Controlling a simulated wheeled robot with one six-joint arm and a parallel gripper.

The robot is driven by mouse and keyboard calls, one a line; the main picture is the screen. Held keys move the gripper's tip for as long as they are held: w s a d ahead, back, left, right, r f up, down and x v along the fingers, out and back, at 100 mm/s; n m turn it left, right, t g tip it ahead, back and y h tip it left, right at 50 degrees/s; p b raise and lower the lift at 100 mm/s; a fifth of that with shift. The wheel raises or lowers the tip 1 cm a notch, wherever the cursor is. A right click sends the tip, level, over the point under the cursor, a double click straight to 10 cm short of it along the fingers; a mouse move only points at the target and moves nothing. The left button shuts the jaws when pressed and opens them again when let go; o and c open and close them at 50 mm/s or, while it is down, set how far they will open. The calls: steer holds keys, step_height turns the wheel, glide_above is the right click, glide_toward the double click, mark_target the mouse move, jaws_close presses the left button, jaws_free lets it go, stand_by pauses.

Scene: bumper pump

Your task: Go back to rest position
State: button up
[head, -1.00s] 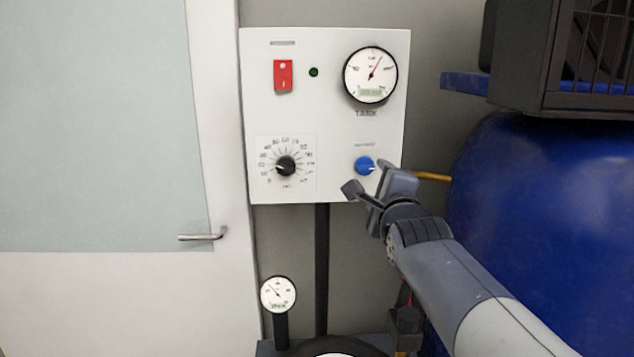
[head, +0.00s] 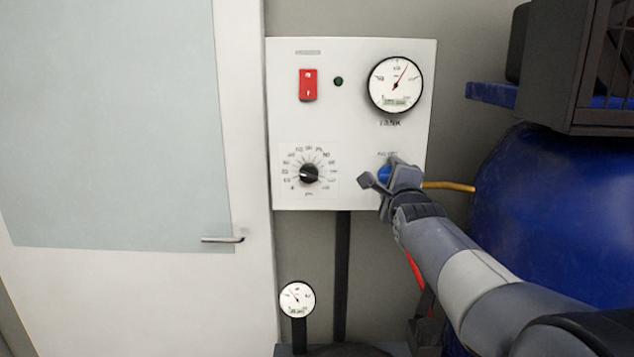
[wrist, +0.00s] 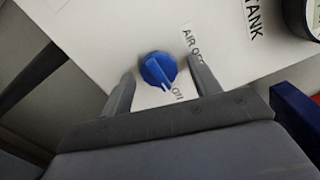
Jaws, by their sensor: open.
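My gripper (head: 388,178) is in front of the lower right of the white control panel (head: 355,120). In the wrist view its two fingers (wrist: 160,88) are apart, one on each side of the blue knob (wrist: 157,70). The knob does not look clamped; I cannot tell how far the fingertips are from the panel. In the head view the blue knob (head: 384,175) is partly hidden behind the gripper. Its white mark points toward a partly visible label in the wrist view.
The panel also carries a red switch (head: 308,85), a dark green lamp (head: 338,81), a black dial (head: 309,173) and the tank gauge (head: 396,84). A blue tank (head: 560,200) stands close on the right. A smaller gauge (head: 297,299) is below. A door (head: 110,290) is at left.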

steer(key=s+b, duration=0.2)
steer(key=s, duration=0.9)
steer(key=w+n+p, duration=1.1)
steer(key=n+p, duration=0.5)
steer(key=n, duration=0.1)
steer(key=shift+r+n+p, duration=0.25)
steer(key=shift+n+p, duration=0.05)
steer(key=shift+p, duration=0.1)
stand_by(0.7)
steer(key=shift+a+f, duration=0.1)
stand_by(0.5)
